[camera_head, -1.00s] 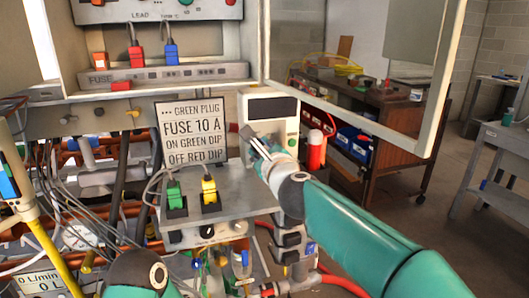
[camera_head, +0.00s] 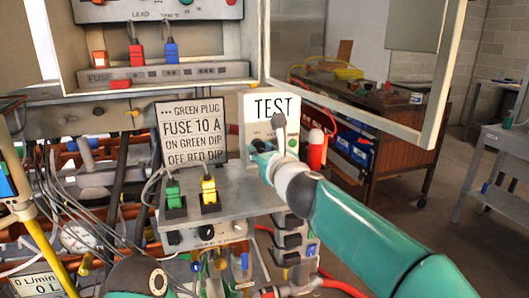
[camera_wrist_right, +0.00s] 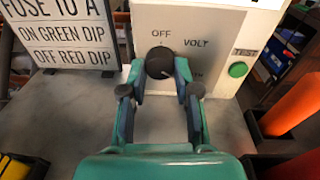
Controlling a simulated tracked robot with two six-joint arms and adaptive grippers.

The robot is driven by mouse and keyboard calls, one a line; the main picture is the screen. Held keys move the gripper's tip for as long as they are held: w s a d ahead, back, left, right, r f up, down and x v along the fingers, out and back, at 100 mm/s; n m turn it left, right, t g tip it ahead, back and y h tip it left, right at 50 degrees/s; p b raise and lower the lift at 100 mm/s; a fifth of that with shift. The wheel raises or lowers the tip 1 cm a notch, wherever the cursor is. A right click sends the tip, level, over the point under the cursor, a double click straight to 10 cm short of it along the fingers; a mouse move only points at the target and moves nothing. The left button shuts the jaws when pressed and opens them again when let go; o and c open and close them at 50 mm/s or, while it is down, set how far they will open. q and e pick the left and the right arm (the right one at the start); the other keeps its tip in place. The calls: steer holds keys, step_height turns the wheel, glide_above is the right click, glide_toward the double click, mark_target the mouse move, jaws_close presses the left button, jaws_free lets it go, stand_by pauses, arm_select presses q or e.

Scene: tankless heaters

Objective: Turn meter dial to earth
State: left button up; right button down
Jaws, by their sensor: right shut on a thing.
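The meter (camera_head: 285,103) is a white box whose display reads TEST. Its black dial (camera_wrist_right: 160,58) shows in the wrist view, with the labels OFF above and VOLT at upper right. A further label at lower right is partly hidden by a finger, and I cannot read it. My right gripper (camera_wrist_right: 160,74) is shut on the dial, one finger at each side. In the head view my right gripper (camera_head: 268,147) is at the meter's front and hides the dial. My left gripper is out of view.
A green button (camera_wrist_right: 238,69) marked TEST is right of the dial. A fuse sign (camera_head: 191,133) stands left of the meter, with a green plug (camera_head: 173,194) and a yellow plug (camera_head: 209,190) below. A red cylinder (camera_head: 316,150) stands close at the right.

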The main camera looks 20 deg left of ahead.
steer(key=shift+w+d, duration=0.1)
steer(key=c, duration=0.8)
jaws_free()
steer(key=shift+w+f, duration=0.1)
steer(key=shift+c, duration=0.2)
